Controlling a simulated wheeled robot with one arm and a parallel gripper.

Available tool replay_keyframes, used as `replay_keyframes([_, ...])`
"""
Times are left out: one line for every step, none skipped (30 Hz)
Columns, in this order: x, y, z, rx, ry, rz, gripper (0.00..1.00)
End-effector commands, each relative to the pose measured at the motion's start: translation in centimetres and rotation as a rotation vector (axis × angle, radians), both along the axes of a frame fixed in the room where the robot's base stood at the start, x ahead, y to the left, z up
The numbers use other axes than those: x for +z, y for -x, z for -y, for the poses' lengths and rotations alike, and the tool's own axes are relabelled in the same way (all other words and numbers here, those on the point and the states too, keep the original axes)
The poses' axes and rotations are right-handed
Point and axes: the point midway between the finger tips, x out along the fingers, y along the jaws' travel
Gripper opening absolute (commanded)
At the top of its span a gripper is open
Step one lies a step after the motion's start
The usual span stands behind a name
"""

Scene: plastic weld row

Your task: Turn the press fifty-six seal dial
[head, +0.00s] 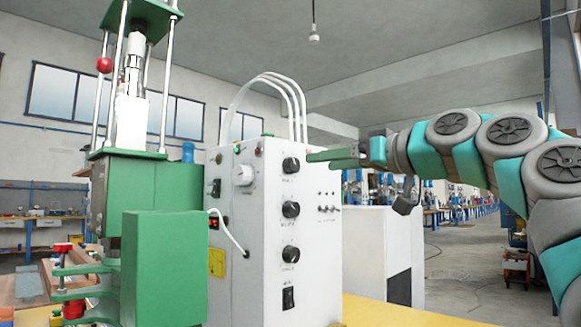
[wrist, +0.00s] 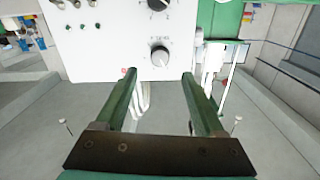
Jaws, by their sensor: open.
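A white control box (head: 262,240) carries three black round dials in a column on its right face: top (head: 291,165), middle (head: 291,210) and bottom (head: 291,254). Their labels are too small to read, so I cannot tell which is the seal dial. My gripper (head: 322,158) is open and empty, its green fingers reaching in from the right beside the top dial. In the wrist view, a dial (wrist: 160,56) lies just beyond and between the spread fingertips (wrist: 159,73), apparently not gripped. Another dial (wrist: 159,3) is cut off at the top edge.
Small toggle switches (head: 328,202) sit right of the dials, and a rocker switch (head: 288,298) below. White hoses (head: 285,88) arch over the box top. A green press (head: 150,215) stands at left. A yellow table (head: 385,312) lies beneath.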

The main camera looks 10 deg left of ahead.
Motion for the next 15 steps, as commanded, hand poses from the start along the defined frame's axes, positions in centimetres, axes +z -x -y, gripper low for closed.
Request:
replay_keyframes([0.0,-0.2,-0.3,0.001,0.001,0.0,0.7])
replay_keyframes([0.0,-0.3,-0.5,0.001,0.001,0.0,0.7])
replay_keyframes([0.0,-0.5,-0.9,0.001,0.002,-0.001,0.7])
replay_keyframes([0.0,-0.7,-1.2,0.001,0.002,-0.001,0.7])
replay_keyframes([0.0,-0.9,-1.6,0.002,0.002,-0.001,0.7])
replay_keyframes([0.0,-1.1,-2.1,0.002,0.003,-0.002,0.7])
replay_keyframes([0.0,-1.4,-2.5,0.001,0.003,-0.002,0.7])
replay_keyframes([0.0,-1.6,-2.8,0.001,0.002,-0.001,0.7])
replay_keyframes([0.1,-1.9,-3.2,0.001,0.002,-0.001,0.7])
replay_keyframes([0.1,-2.1,-3.6,0.001,0.002,-0.001,0.7])
replay_keyframes([0.2,-2.2,-4.0,0.001,0.001,0.0,0.7])
replay_keyframes([0.1,-2.5,-4.5,0.001,0.002,0.0,0.7])
replay_keyframes([0.1,-2.8,-4.9,0.001,0.002,-0.001,0.7])
replay_keyframes([0.1,-3.0,-5.2,0.001,0.002,-0.001,0.7])
replay_keyframes([0.0,-3.3,-5.6,0.0,0.003,-0.002,0.7])
